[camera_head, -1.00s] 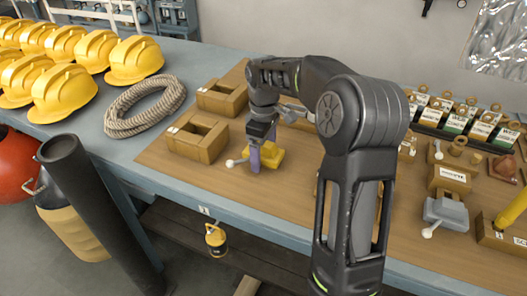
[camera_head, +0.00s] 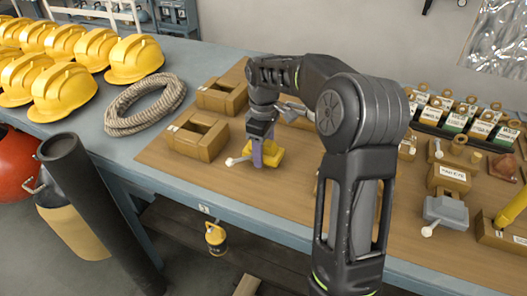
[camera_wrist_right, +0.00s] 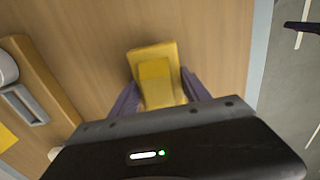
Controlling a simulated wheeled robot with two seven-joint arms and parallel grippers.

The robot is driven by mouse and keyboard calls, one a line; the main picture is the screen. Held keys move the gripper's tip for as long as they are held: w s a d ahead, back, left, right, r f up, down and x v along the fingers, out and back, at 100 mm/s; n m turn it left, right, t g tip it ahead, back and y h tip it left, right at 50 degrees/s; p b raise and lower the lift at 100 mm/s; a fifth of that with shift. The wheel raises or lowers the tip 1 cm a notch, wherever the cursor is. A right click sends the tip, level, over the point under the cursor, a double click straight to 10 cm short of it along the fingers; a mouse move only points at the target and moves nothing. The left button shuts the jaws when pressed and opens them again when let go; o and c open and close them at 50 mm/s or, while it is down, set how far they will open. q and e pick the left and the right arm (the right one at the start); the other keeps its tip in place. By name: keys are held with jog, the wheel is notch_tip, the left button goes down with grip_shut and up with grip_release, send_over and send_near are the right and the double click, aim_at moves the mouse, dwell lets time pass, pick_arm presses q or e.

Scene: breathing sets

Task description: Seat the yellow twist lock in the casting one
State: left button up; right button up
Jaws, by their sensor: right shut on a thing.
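The yellow twist lock (camera_head: 271,156) is in my right gripper (camera_head: 258,156), over the brown board left of the middle. Its lever with a white ball end (camera_head: 230,162) points left. In the right wrist view the yellow twist lock (camera_wrist_right: 157,72) sits between the purple fingers of the right gripper (camera_wrist_right: 160,92), which is shut on it. Two brown castings with rectangular openings stand to the left, a nearer one (camera_head: 213,151) and a farther one (camera_head: 233,106). I cannot read which is casting one. My left gripper is out of view.
My right arm hides the middle of the board. A grey twist lock (camera_head: 446,212) and a labelled block (camera_head: 450,177) stand at the right. A rope coil (camera_head: 122,123) and yellow helmets (camera_head: 62,91) lie at the left. Bare board (camera_head: 185,176) lies in front of the nearer casting.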

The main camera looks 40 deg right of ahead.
grip_shut()
jog(key=shift+r, duration=0.15)
dwell(0.4)
notch_tip(320, 180, up, 7)
jog(key=shift+r+b, duration=0.2)
jog(key=shift+b, duration=0.3)
jog(key=shift+r+p, duration=0.75)
jog(key=shift+r, duration=0.55)
jog(key=shift+f, duration=0.1)
